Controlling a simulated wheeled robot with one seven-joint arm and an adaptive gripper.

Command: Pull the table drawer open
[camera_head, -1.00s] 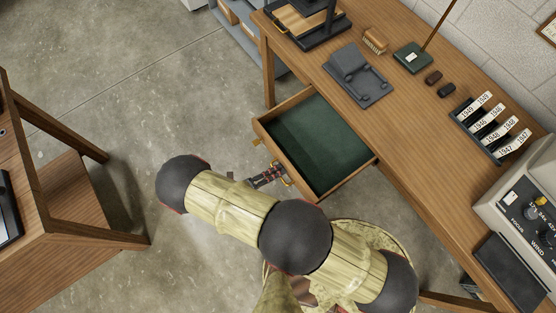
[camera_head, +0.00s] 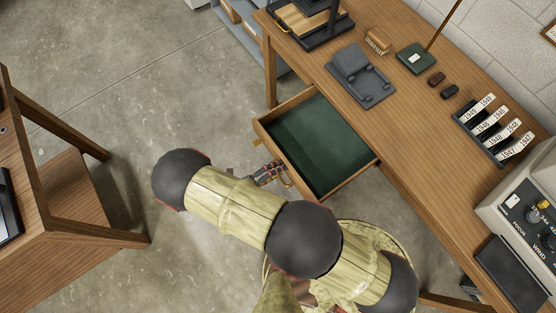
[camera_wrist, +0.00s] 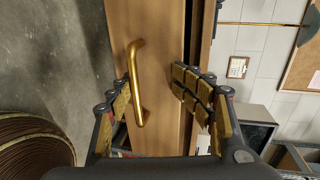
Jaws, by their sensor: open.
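The table drawer (camera_head: 314,143) stands pulled out from the wooden table (camera_head: 405,130), with its empty green-lined inside showing. Its wooden front and brass handle (camera_wrist: 137,80) fill the middle of the wrist view. My gripper (camera_head: 268,173) is beside the drawer front there, partly hidden by my arm. In the wrist view my gripper (camera_wrist: 155,95) is open, with the left finger close by the handle and the right finger over the drawer's edge. I cannot tell whether either finger touches.
On the tabletop are a grey device (camera_head: 360,76), a brush (camera_head: 378,41), a green lamp base (camera_head: 416,58) and a rack of dated labels (camera_head: 494,130). A console (camera_head: 525,215) stands at the right. Another wooden table (camera_head: 62,190) is at the left, with clear floor between.

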